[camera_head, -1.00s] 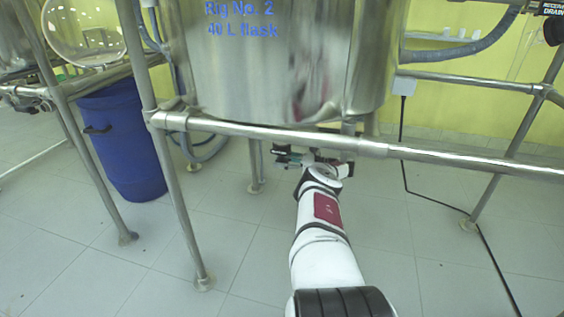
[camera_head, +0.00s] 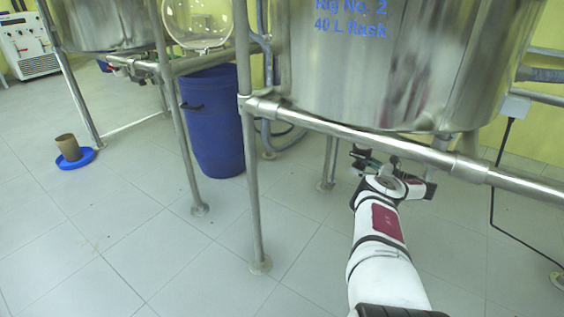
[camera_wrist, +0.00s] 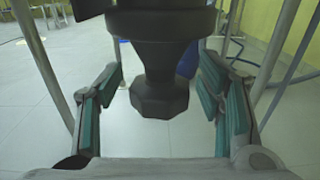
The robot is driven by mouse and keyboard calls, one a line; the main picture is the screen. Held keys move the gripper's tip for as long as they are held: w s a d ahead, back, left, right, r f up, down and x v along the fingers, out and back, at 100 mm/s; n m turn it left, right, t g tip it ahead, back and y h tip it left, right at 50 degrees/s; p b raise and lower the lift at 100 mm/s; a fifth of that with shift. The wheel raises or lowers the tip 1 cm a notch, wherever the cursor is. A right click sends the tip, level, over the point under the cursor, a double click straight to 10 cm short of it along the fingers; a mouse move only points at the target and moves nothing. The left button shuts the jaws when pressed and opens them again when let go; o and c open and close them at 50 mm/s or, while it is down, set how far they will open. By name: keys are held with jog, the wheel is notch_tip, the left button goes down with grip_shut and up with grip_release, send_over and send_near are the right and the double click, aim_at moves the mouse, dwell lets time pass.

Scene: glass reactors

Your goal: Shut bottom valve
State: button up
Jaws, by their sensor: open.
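The bottom valve shows in the wrist view as a dark, many-sided knob (camera_wrist: 158,98) hanging from a wider dark body. My gripper (camera_wrist: 159,76) is open, with one teal-padded finger on each side of the knob. Gaps show between the knob and both pads, so it does not appear to be held. In the head view my gripper (camera_head: 367,163) is under the steel vessel (camera_head: 375,75) marked "Rig No. 2 40 L flask". The valve cannot be made out clearly there.
A steel frame rail (camera_head: 350,133) crosses in front of the vessel above my arm. A frame leg (camera_head: 253,200) stands to the left. A blue barrel (camera_head: 214,130) is behind it. A brown cup on a blue base (camera_head: 72,157) sits on the open floor at far left.

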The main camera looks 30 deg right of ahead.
jog(key=shift+h, duration=0.3)
